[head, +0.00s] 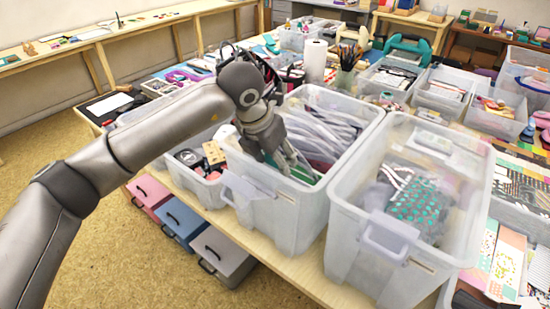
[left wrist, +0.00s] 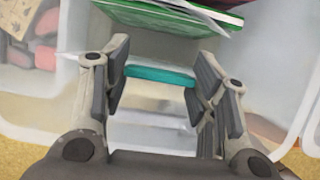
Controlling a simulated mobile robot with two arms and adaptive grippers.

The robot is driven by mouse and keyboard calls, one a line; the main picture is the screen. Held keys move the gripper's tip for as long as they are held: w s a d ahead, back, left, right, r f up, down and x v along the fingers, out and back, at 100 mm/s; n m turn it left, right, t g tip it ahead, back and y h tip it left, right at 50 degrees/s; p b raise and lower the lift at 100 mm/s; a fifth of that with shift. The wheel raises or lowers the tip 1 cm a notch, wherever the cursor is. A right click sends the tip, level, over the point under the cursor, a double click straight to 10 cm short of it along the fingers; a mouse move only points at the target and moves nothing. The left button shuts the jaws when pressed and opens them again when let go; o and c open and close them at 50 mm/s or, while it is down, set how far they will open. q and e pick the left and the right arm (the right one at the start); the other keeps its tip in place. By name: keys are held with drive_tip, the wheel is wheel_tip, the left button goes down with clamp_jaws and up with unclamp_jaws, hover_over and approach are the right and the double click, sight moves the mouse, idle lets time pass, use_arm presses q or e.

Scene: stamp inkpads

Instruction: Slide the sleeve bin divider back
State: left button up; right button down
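The clear sleeve bin (head: 268,213) stands on the table, packed with pale sleeves (head: 325,130) toward its back. A green flat sheet (head: 304,174) shows low near its front; a green-edged piece also shows at the top of the left wrist view (left wrist: 170,17). My left gripper (head: 284,162) points down into the front part of the bin. In the left wrist view its fingers (left wrist: 160,88) are spread, with a teal bar (left wrist: 160,74) between them, possibly the divider's edge. I cannot tell whether the fingers touch it. My right gripper is not in view.
Another clear bin (head: 350,255) with a teal-patterned pack stands close on the right. A lower bin (head: 190,180) with small items is on the left. The bin walls are close around my left gripper.

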use_arm(q)
drive_tip(key=o, duration=0.4)
drive_tip(key=shift+v, duration=6)
